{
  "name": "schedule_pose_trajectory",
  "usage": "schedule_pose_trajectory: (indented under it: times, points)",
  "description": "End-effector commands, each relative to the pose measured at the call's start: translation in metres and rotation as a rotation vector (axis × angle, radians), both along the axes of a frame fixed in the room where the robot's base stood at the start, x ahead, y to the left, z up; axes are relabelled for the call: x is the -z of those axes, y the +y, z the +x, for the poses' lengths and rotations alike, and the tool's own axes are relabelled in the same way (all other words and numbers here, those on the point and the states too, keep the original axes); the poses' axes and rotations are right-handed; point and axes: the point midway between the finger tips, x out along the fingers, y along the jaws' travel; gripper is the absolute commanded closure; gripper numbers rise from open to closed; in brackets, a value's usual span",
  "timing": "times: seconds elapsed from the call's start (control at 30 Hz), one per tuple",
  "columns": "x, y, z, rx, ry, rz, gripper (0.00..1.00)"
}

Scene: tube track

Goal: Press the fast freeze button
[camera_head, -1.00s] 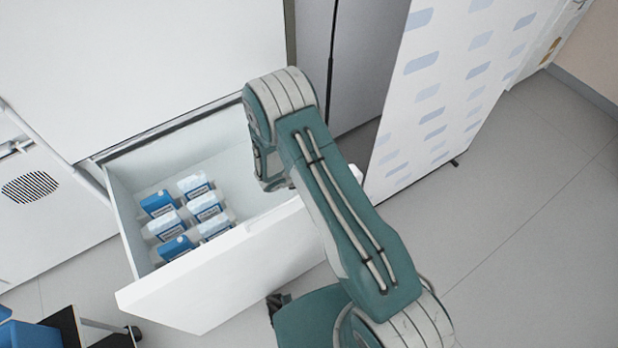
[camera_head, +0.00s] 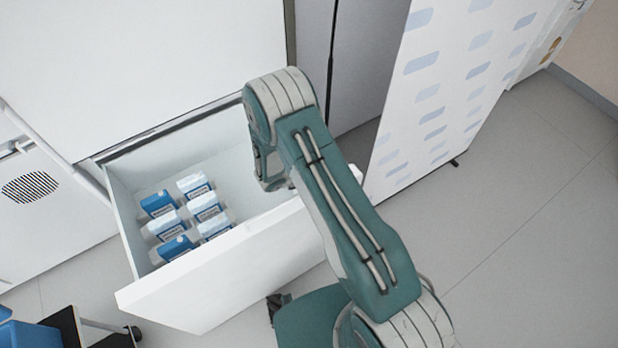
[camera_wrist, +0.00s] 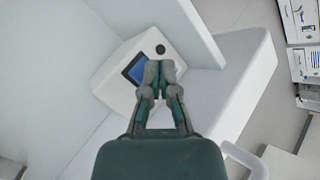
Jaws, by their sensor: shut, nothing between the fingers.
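In the wrist view, a white control unit (camera_wrist: 112,93) carries a small blue screen (camera_wrist: 135,69) and a round dark button (camera_wrist: 160,49) near its upper right corner. No label on the button is legible. My gripper (camera_wrist: 161,66) has its fingertips together, empty, just below the button in the picture. The fingers cover part of the unit beside the screen. I cannot tell whether the fingertips touch the unit. In the head view, my arm hides the control unit, and the gripper is mostly hidden behind it.
An open white drawer (camera_head: 215,285) holds several blue and white boxes (camera_head: 187,212) on its left side. A patterned white panel (camera_head: 440,90) stands at the right. A black trolley (camera_head: 75,325) is at lower left. The floor at right (camera_head: 520,220) is clear.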

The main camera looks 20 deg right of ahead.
Motion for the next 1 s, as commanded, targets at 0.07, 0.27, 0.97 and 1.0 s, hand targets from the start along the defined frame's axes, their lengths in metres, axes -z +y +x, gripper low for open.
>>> schedule_pose_trajectory:
  times: [0.07, 0.27, 0.97, 1.0]
  points:
    - [0.002, 0.000, 0.000, -0.001, 0.001, 0.000, 1.00]
    - [0.007, -0.001, -0.001, 0.001, 0.001, 0.000, 1.00]
    - [0.012, -0.001, -0.001, 0.002, 0.002, 0.000, 1.00]
    - [0.012, -0.001, -0.001, 0.002, 0.002, 0.000, 1.00]
